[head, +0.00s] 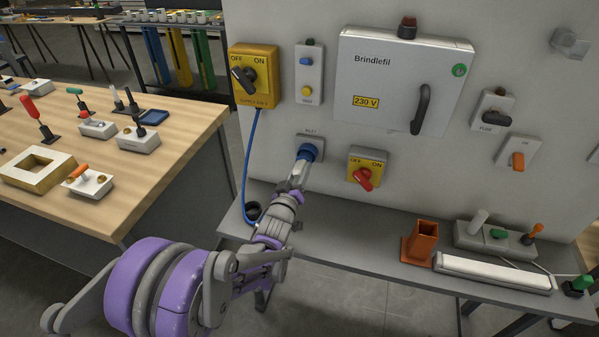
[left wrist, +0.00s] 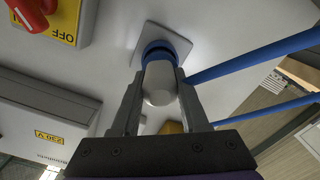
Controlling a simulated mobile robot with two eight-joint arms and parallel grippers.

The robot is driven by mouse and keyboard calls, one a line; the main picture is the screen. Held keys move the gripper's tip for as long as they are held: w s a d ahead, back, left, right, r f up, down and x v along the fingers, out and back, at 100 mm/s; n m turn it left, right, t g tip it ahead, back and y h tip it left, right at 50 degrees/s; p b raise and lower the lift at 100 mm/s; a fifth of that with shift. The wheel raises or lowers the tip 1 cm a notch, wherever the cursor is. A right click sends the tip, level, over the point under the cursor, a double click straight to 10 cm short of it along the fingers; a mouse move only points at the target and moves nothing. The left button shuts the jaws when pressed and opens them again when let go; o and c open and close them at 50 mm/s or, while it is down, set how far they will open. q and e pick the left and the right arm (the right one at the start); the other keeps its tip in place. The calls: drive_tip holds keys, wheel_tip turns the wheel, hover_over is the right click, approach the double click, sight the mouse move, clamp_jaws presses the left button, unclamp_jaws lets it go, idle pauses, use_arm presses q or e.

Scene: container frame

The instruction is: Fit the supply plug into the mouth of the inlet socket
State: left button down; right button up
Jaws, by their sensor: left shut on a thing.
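The inlet socket (head: 310,149) is a blue round mouth on a grey plate marked INLET on the upright panel. In the left wrist view the blue socket (left wrist: 160,46) sits on its pale square plate. My left gripper (head: 299,172) is in front of the socket, its fingers pointing at it. In the left wrist view the left gripper (left wrist: 160,100) is shut on the supply plug (left wrist: 160,85), a pale grey rounded body. The plug's front end meets the blue ring in line with it; how deep it sits is hidden. My right gripper is not in view.
A blue cable (head: 247,165) hangs from the yellow supply switch (head: 253,76); blue strands (left wrist: 255,55) pass right of the gripper. A red-handled switch (head: 366,170) is close right of the socket. A grey shelf (head: 345,212) runs below, with an orange holder (head: 420,243).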

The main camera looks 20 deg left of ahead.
use_arm(q)
drive_tip(key=shift+w, duration=0.85)
idle(1.0)
drive_tip(key=shift+r, duration=0.1)
drive_tip(key=c, duration=0.7)
unclamp_jaws()
drive_tip(key=o, duration=0.4)
drive_tip(key=shift+w, duration=0.1)
drive_tip(key=shift+c, duration=0.2)
drive_tip(key=s+b, duration=0.1)
drive_tip(key=s, duration=0.8)
drive_tip(key=shift+s+a+b, duration=0.1)
drive_tip(key=shift+s+b, duration=0.15)
drive_tip(key=shift+b, duration=0.05)
drive_tip(key=shift+s, duration=0.75)
